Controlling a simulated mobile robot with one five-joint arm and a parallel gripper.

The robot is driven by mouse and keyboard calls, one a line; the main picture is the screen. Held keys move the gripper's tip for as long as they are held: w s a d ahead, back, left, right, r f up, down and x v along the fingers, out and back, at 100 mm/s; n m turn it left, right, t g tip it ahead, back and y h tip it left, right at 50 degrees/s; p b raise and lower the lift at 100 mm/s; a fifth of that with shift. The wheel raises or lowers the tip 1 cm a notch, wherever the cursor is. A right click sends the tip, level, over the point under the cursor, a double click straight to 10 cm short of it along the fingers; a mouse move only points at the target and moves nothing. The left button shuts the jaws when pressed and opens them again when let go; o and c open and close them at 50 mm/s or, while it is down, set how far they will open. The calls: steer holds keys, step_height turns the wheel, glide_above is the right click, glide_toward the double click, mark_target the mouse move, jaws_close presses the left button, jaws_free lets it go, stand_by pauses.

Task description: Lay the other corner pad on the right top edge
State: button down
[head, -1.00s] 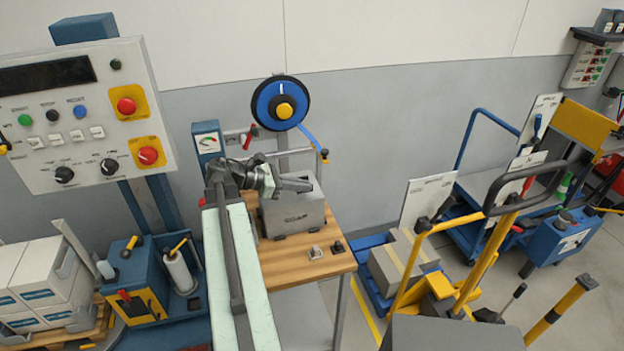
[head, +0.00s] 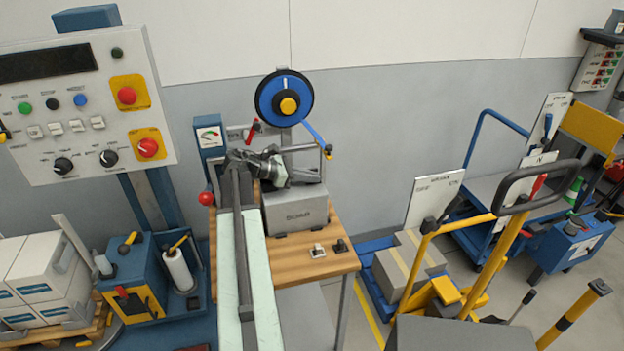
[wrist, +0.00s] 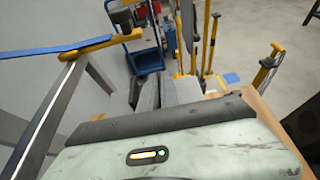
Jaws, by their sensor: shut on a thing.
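In the wrist view my two grey fingers (wrist: 165,92) are close together beyond my pale green wrist housing. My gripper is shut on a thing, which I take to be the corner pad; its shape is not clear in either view. I cannot tell whether it touches the box. The right top edge is partly hidden by my gripper.
A strap reel (head: 284,98) stands behind the bench, its blue strap (head: 313,134) hanging right. A small pale block (head: 317,251) and a black one (head: 340,246) lie at the bench front. A blue pallet with a carton (head: 408,262) and a yellow-handled truck (head: 490,255) stand to the right.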

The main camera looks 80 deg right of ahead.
steer(key=shift+f, duration=0.15)
steer(key=c, duration=1.6)
jaws_free()
steer(key=shift+r, duration=0.3)
steer(key=p+v, duration=0.4)
steer(key=v, duration=0.7)
steer(key=shift+w+a+p, duration=0.15)
steer(key=shift+w+p, duration=0.05)
steer(key=shift+p, duration=0.1)
steer(key=shift+w+a, duration=0.15)
steer(key=shift+w, duration=0.05)
